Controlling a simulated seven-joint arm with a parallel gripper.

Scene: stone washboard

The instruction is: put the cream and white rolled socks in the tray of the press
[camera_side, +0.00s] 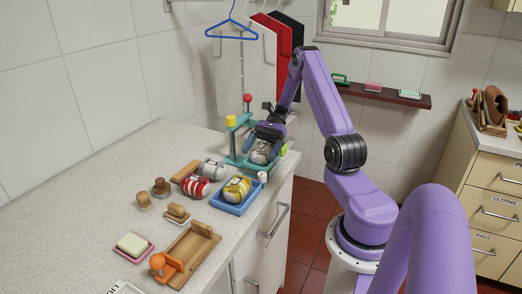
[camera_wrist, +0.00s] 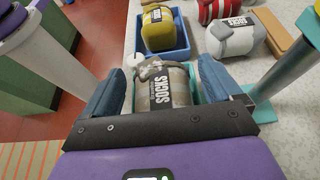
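A cream and grey-white rolled pair of socks (camera_side: 262,151) with a dark SOCKS label sits at the tray of the teal press (camera_side: 231,148). It also shows in the wrist view (camera_wrist: 161,92). My gripper (camera_wrist: 161,82) is around it, one blue finger on each side. Slivers of teal show between the roll and the fingers, so the fingers look apart from it and open. The tray (camera_side: 240,163) is mostly hidden by the roll and my gripper. I cannot tell exactly how the roll rests on it.
A blue tray (camera_side: 252,198) holds a yellow roll (camera_side: 237,188). A red and white roll (camera_side: 195,187) and a grey and white roll (camera_side: 212,168) lie beside it. Wooden items and soap are nearer on the counter.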

